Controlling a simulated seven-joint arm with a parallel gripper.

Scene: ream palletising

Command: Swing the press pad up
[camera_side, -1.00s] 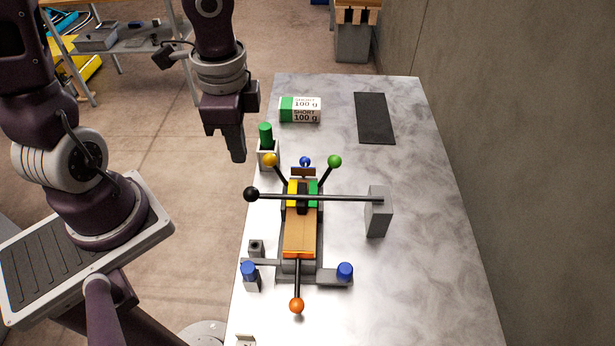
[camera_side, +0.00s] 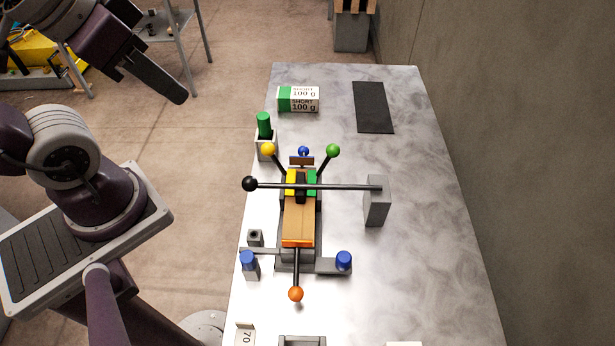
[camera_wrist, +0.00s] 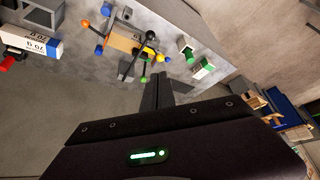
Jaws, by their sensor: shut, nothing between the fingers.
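The press pad (camera_side: 300,187) is a dark block under a long black bar (camera_side: 335,187). The bar lies level across the wooden press bed (camera_side: 298,221), from a black ball knob (camera_side: 249,184) at the left to a grey post (camera_side: 376,203) at the right. In the wrist view the press bed (camera_wrist: 122,44) shows small near the top, with the bar crossing it. My gripper (camera_side: 180,98) is shut and empty, raised off the table's left side, well apart from the knob. Its closed fingers also show in the wrist view (camera_wrist: 158,82).
Yellow (camera_side: 268,150), green (camera_side: 333,151) and orange (camera_side: 295,293) knobs stick out around the press. A ream labelled SHORT 100 g (camera_side: 298,99) and a dark mat (camera_side: 373,107) lie at the far end.

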